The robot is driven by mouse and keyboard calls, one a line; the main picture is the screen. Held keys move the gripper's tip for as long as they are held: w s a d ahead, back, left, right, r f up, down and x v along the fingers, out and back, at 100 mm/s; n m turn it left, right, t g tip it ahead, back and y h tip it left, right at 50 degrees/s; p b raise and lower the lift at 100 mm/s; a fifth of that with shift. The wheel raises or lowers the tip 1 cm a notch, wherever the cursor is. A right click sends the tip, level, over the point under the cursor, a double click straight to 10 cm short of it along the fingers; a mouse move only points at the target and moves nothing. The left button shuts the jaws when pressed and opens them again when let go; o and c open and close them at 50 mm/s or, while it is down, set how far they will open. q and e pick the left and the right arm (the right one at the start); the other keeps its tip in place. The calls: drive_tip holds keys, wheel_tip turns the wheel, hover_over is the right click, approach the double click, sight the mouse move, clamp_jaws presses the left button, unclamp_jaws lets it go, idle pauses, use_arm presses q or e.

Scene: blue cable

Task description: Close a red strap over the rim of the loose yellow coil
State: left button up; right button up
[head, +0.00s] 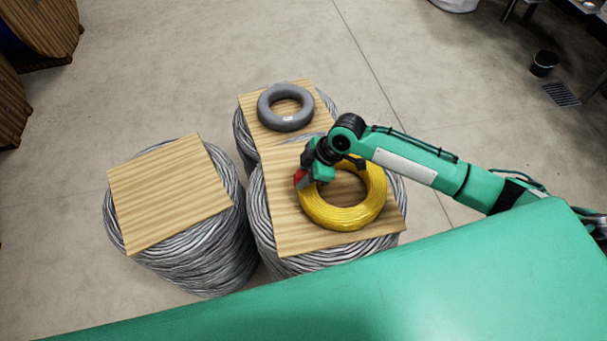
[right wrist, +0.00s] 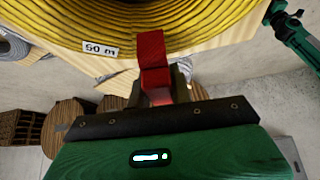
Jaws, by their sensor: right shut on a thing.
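The yellow coil (head: 345,219) lies flat on a wooden board (head: 284,226) on top of the front-right grey cable bundle. My right gripper (head: 308,176) is at the coil's left rim in the head view, shut on the red strap (head: 300,179). In the right wrist view the red strap (right wrist: 151,52) stands up from between the fingers (right wrist: 160,92), and its end overlaps the edge of the yellow coil (right wrist: 200,22). I cannot tell whether it touches. A white "50 m" label (right wrist: 101,50) is on the coil. My left gripper does not show in the head view.
A grey coil (head: 267,106) lies on the board of the bundle behind. Another grey bundle (head: 195,265) with a bare board (head: 170,190) stands at left. A black bucket (head: 544,63) stands far right. The concrete floor around is mostly clear.

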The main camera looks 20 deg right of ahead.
drive_tip(key=shift+f, duration=0.35)
drive_tip(key=shift+f, duration=0.15)
drive_tip(key=shift+r, duration=0.2)
drive_tip(key=shift+r+p, duration=0.5)
drive_tip(key=shift+f, duration=0.2)
idle(0.4)
drive_tip(key=shift+f, duration=0.2)
drive_tip(key=shift+f, duration=0.25)
